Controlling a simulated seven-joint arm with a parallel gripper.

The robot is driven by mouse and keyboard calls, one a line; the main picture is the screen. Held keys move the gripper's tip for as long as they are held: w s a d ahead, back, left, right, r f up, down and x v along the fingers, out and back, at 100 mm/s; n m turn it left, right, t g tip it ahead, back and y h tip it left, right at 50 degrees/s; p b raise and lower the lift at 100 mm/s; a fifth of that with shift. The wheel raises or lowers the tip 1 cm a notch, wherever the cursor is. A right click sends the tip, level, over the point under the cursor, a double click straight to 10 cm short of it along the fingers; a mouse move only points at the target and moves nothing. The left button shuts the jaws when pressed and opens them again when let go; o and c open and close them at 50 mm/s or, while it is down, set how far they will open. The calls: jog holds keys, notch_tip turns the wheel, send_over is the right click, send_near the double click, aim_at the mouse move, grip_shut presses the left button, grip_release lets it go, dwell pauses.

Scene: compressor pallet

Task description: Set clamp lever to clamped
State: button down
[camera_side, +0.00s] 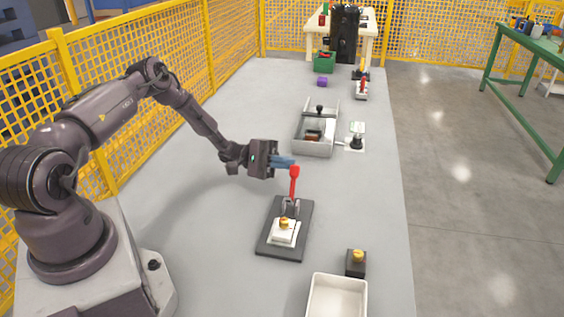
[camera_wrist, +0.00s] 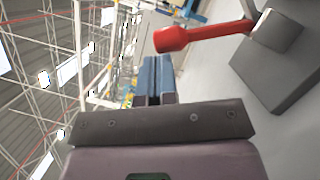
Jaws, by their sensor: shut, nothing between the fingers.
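The clamp lever (camera_side: 294,182) is a red handle with a thicker end. In the side view it stands nearly upright on a dark base plate (camera_side: 271,243). A white block (camera_side: 283,236) with a yellow top lies on the plate in front of the lever. My gripper (camera_side: 292,162) has blue fingers, is shut and empty, and is at the height of the lever's top end, touching or very close to it. In the wrist view the red lever (camera_wrist: 205,36) reaches in from the right, its end just beyond and right of my shut fingers (camera_wrist: 155,65).
A white bin (camera_side: 337,297) and a dark block with a yellow knob (camera_side: 356,264) stand in front. A grey metal box (camera_side: 316,130) sits behind the clamp, with a small black-knobbed fixture (camera_side: 356,140) beside it. The table left of the clamp is clear.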

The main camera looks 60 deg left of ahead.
jog(key=shift+s+d+r+m, duration=0.1)
jog(key=shift+s+r+m, duration=0.1)
jog(key=shift+m, duration=0.2)
jog(key=shift+d+r+m+g, duration=0.15)
jog(key=shift+m+g, duration=0.15)
jog(key=s+d+r+m+y, duration=0.1)
jog(key=s+d+r+m, duration=0.1)
jog(key=s+d+m, duration=0.2)
jog(key=shift+s+d+m+g, duration=0.3)
jog(key=shift+s+d+g, duration=0.1)
jog(key=shift+s+d, duration=0.4)
jog(key=shift+s, duration=0.1)
dwell(0.7)
